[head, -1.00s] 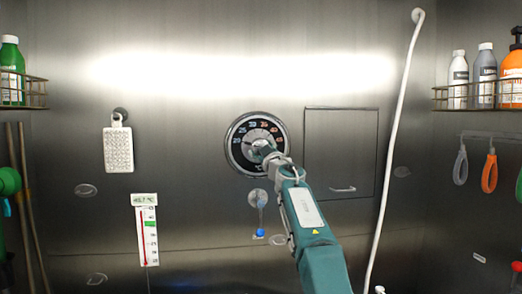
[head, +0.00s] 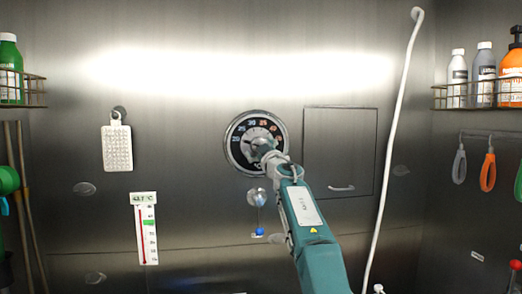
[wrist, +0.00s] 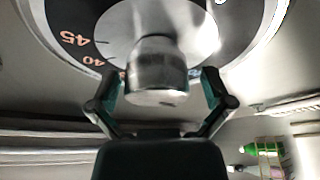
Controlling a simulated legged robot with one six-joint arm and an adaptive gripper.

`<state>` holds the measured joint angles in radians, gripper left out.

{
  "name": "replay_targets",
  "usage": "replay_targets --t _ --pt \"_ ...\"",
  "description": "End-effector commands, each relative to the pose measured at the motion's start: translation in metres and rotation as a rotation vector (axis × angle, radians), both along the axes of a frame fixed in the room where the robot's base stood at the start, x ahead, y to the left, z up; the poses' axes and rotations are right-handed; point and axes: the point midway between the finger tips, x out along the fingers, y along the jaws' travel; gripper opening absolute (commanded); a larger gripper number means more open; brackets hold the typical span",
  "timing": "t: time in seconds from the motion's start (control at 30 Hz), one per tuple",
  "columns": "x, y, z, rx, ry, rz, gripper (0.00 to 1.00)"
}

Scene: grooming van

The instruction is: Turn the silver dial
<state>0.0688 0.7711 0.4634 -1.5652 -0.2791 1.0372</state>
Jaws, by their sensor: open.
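The silver dial (head: 237,148) is on the metal back wall in the head view, with a black numbered face and a bright rim. In the wrist view its silver centre knob (wrist: 158,72) fills the upper middle. My gripper (wrist: 162,76) is open, with one finger on each side of the knob and visible gaps between. In the head view my gripper (head: 265,148) covers the dial's middle and lower right. A white thermometer panel (head: 146,228) with a red column and a green mark hangs at lower left.
A small silver fitting with a blue end (head: 257,198) sits just below the dial. A square panel door (head: 340,150) and a white hose (head: 397,110) are to the right. Bottle racks (head: 22,100) and (head: 485,98) flank the walls. A white perforated plate (head: 117,149) hangs left.

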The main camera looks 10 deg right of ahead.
Motion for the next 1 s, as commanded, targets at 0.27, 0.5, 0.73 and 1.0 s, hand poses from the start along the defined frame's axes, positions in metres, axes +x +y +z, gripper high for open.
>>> replay_targets --t 0.27,0.5,0.73,1.0 --pt "-0.005 0.0 -0.003 0.0 0.003 0.003 1.0" --pt "-0.017 -0.002 -0.005 -0.001 0.004 0.001 1.0" --pt "-0.037 -0.007 -0.005 0.0 0.002 -0.002 1.0" --pt "-0.067 -0.014 -0.005 -0.001 0.002 -0.001 1.0"
